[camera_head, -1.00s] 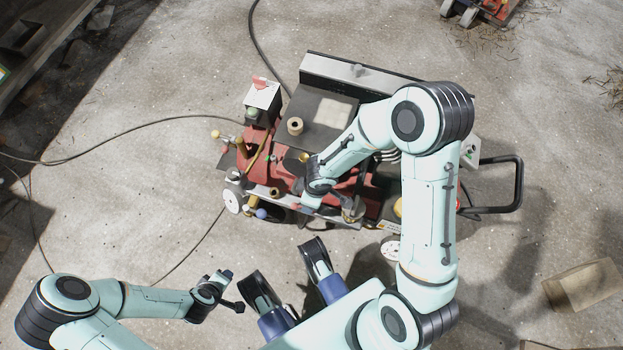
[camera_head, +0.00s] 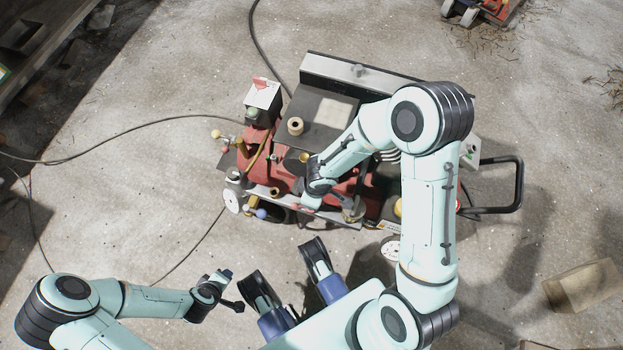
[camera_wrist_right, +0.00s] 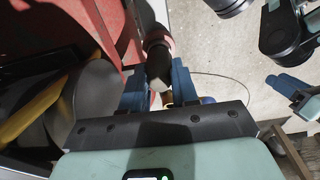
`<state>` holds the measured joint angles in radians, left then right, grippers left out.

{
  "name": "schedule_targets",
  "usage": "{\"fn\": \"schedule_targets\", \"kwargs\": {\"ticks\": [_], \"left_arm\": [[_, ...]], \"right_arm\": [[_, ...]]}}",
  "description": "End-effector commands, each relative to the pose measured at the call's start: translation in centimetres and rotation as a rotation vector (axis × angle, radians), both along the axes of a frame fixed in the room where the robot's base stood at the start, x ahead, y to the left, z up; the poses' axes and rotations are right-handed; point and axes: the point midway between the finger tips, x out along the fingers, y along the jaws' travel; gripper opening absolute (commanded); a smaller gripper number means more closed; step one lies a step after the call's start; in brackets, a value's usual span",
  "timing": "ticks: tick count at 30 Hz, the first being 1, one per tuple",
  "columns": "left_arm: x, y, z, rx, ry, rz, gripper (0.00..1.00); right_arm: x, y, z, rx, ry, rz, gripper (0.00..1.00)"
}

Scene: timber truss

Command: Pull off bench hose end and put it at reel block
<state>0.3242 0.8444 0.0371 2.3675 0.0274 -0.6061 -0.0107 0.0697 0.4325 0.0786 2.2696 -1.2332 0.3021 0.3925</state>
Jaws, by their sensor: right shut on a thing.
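The red and black bench machine (camera_head: 330,115) stands in the middle of the head view, with several brass and dark fittings along its near side. My right gripper (camera_wrist_right: 159,92) is at that near side, shut on a dark, rounded piece with a pale brass-coloured end (camera_wrist_right: 158,62), seemingly the hose end. Its lower part is hidden between the blue fingers. In the head view my right wrist hides most of this piece. I cannot tell which fitting is the reel block. My left gripper (camera_head: 231,290) is low at the left, away from the machine; its jaw opening is unclear.
A dark hose (camera_head: 150,125) runs over the concrete floor from the left to the machine. Another line rises behind it. A black handle (camera_head: 518,185) sticks out at the right. A cardboard box (camera_head: 582,286) lies at lower right. Floor left of the machine is mostly clear.

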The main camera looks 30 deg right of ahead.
Motion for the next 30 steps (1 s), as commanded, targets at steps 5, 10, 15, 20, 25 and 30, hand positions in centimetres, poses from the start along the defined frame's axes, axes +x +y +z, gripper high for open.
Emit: {"fn": "schedule_targets", "kwargs": {"ticks": [5, 10, 15, 20, 25, 30], "left_arm": [[-0.01, -0.01, 0.41, 0.000, -0.001, 0.000, 0.43], [-0.02, 0.00, 0.71, 0.000, -0.002, 0.000, 0.43], [-0.02, 0.00, 0.97, 0.001, -0.003, 0.000, 0.43], [-0.02, 0.00, 0.97, 0.001, -0.003, 0.000, 0.43], [0.00, 0.00, 0.95, 0.001, -0.003, 0.000, 0.43], [-0.01, 0.00, 0.96, 0.001, -0.003, 0.000, 0.43]], "right_arm": [[0.07, 0.01, 0.53, 0.000, -0.003, 0.000, 0.00], [0.09, 0.01, 0.90, 0.000, -0.004, 0.000, 0.00], [0.07, 0.01, 1.17, 0.000, -0.003, 0.000, 0.00], [0.06, 0.01, 1.15, 0.000, -0.001, 0.000, 0.00], [0.05, 0.00, 1.13, 0.000, -0.001, 0.000, 0.13], [0.04, 0.01, 1.12, 0.000, -0.001, 0.000, 0.00]]}}
